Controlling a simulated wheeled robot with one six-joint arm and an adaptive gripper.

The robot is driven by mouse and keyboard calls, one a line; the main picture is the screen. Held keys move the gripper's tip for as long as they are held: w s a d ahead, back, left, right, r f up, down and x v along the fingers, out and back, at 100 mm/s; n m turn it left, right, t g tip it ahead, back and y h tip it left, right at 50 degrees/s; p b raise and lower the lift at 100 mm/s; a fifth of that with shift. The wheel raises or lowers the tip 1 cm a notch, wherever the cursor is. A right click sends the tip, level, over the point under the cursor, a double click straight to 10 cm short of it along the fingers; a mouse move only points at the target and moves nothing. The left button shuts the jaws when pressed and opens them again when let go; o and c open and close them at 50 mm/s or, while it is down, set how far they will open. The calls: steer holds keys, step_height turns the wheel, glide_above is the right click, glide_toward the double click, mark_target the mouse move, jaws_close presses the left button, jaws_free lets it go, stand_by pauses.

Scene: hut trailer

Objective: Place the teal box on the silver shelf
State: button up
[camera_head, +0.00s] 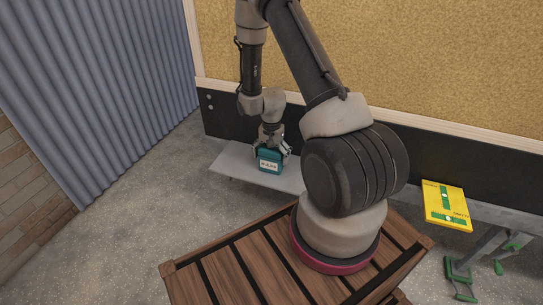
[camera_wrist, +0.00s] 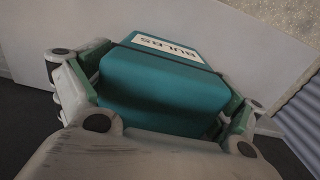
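The teal box (camera_head: 270,160) has a white label and stands roughly upright between the fingers of my gripper (camera_head: 271,149). In the wrist view, the teal box (camera_wrist: 160,85) fills the space between the two fingers of my gripper (camera_wrist: 165,108), with the fingers against its sides. Its label reads "BULBS". The silver shelf (camera_head: 235,161) is a pale flat board along the dark lower wall, and the box is at or just above its left part. Whether its underside touches the shelf is not clear. The pale shelf surface (camera_wrist: 50,35) also shows behind the box in the wrist view.
A corrugated blue-grey wall (camera_head: 110,90) rises at the left. The shelf left of the box looks bare. My arm hides its middle.

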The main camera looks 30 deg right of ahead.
stand_by(0.3)
step_height(320, 180, up, 12)
steer(key=shift+r, duration=0.1)
step_height(320, 180, up, 14)
steer(key=s+a+f+n+t, duration=0.1)
steer(key=s+a+n, duration=0.1)
steer(key=s+n, duration=0.1)
steer(key=s+a+r+n+t, duration=0.3)
steer(key=s+r+n, duration=0.4)
steer(key=s+r, duration=1.1)
steer(key=s, duration=0.3)
steer(key=shift+a, duration=0.2)
steer(key=shift+c, duration=0.2)
